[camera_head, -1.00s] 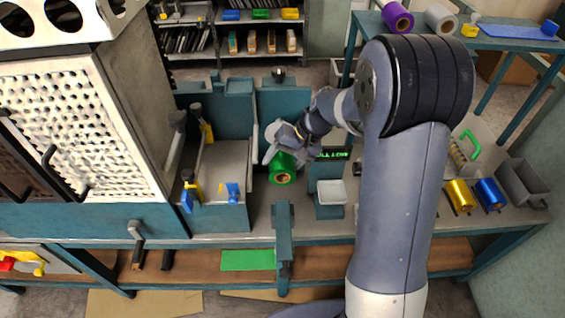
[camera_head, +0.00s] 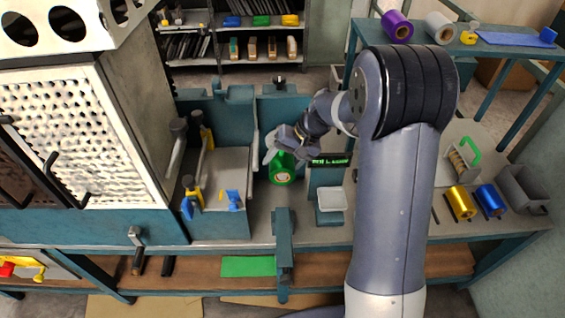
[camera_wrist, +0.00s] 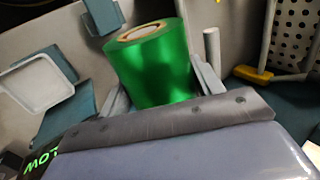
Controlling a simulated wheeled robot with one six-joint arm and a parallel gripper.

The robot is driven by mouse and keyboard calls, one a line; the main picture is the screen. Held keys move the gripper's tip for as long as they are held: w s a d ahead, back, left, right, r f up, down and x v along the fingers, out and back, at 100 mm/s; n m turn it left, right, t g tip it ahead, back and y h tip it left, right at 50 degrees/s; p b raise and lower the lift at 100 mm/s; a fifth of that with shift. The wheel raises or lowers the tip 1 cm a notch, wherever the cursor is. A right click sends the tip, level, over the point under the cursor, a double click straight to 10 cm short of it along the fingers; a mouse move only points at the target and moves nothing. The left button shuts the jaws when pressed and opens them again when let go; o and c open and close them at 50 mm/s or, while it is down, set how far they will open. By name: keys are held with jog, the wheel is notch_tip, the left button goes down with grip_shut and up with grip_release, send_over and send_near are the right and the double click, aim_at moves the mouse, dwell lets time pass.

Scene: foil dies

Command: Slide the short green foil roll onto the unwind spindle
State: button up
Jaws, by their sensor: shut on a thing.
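The short green foil roll (camera_head: 282,169) is held by my gripper (camera_head: 272,155) over the machine bed, left of the small display. In the wrist view the green roll (camera_wrist: 160,70) sits between my two fingers (camera_wrist: 165,90), with its cardboard core end facing up and away. A light grey rod (camera_wrist: 212,46) stands just beyond the roll in the wrist view, apart from it in the picture. I cannot tell for certain whether it is the unwind spindle. In the head view, my gripper and the roll may hide what lies behind them.
A teal upright bracket (camera_head: 284,240) stands in front of the roll. A white tray (camera_head: 331,198) is to its right. Gold (camera_head: 460,203) and blue (camera_head: 489,201) rolls lie at the right. A purple roll (camera_head: 397,27) is on the back table. Yellow-handled clamps (camera_head: 192,190) stand at left.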

jog(key=shift+w, duration=1.2)
jog(key=o, duration=1.3)
jog(key=shift+c, duration=0.2)
jog(key=shift+d, duration=0.1)
jog(key=b+v, duration=0.1)
jog(key=v, duration=0.9)
jog(key=shift+d+r, duration=0.2)
jog(key=shift+r, duration=0.15)
jog(key=p+x, duration=0.1)
jog(key=x, duration=1)
jog(key=shift+s+r, duration=0.1)
jog(key=shift+s, duration=0.5)
